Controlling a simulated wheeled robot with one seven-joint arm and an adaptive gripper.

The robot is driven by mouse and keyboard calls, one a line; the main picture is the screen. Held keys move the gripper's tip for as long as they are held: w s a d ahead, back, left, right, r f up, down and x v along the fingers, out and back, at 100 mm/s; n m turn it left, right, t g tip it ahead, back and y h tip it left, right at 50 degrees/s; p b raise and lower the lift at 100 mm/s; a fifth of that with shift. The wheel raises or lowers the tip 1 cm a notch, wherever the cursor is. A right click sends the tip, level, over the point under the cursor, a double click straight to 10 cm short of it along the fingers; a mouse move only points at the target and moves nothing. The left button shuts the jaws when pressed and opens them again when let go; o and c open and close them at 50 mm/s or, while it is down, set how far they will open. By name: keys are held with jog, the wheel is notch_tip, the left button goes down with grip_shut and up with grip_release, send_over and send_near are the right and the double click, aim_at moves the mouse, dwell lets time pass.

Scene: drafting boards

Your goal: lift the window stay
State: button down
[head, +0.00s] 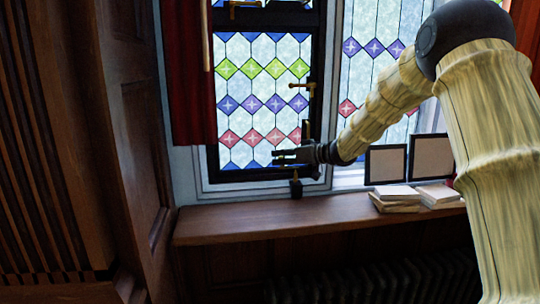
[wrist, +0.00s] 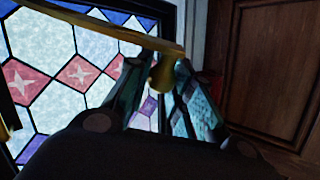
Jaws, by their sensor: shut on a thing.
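The window stay (wrist: 110,28) is a long brass bar that crosses the upper left of the wrist view, in front of the leaded glass. A rounded brass knob (wrist: 161,76) shows at its right end, between my fingers. My gripper (wrist: 164,82) is shut on this end of the stay. In the head view my gripper (head: 284,156) is at the bottom of the left window, near its lower right corner. The stay cannot be made out clearly there, as the gripper and the dark frame obscure it.
A small dark piece with a brass top (head: 296,188) stands below my gripper, by the wooden sill (head: 240,224). A brass handle (head: 311,88) is on the window's right side. Books (head: 400,197) and picture frames (head: 386,164) stand to the right. A red curtain (head: 188,90) hangs left.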

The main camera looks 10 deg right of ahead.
jog(key=shift+w+r, duration=0.1)
jog(key=shift+r, duration=0.1)
dwell(0.3)
jog(key=c, duration=1.3)
grip_release()
jog(key=shift+d, duration=0.1)
jog(key=v, duration=1.2)
jog(key=shift+r, duration=0.1)
